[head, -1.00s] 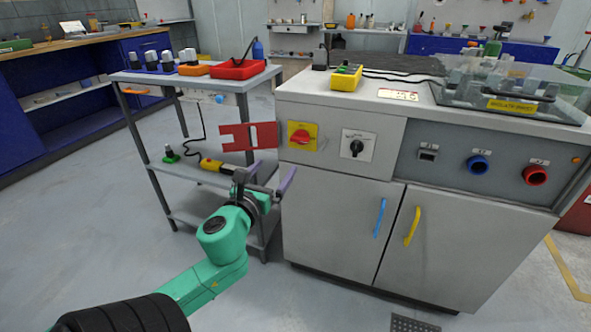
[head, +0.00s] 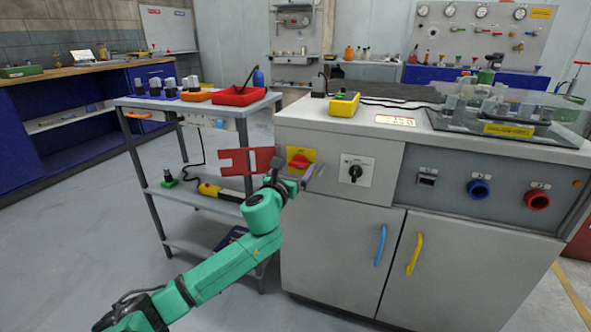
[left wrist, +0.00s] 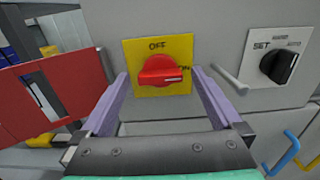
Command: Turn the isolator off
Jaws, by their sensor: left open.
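The isolator is a red rotary knob (head: 299,161) on a yellow plate, at the left end of the grey cabinet's front. In the left wrist view the knob (left wrist: 160,71) has its handle lying roughly level, its white mark toward the "ON" label at right; "OFF" is printed above. My left gripper (head: 293,176) is open just in front of the isolator. In the left wrist view its two purple fingers (left wrist: 161,80) stand one on each side of the knob, with nothing between them gripped. I cannot tell whether they touch it. My right gripper is out of view.
A red slotted plate (head: 238,163) stands left of the isolator, close to my left gripper. A black selector switch (head: 355,172) is to the right. A side table (head: 230,108) with a red tray (head: 240,96) stands at left. Blue (head: 380,245) and yellow (head: 414,254) door handles are below.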

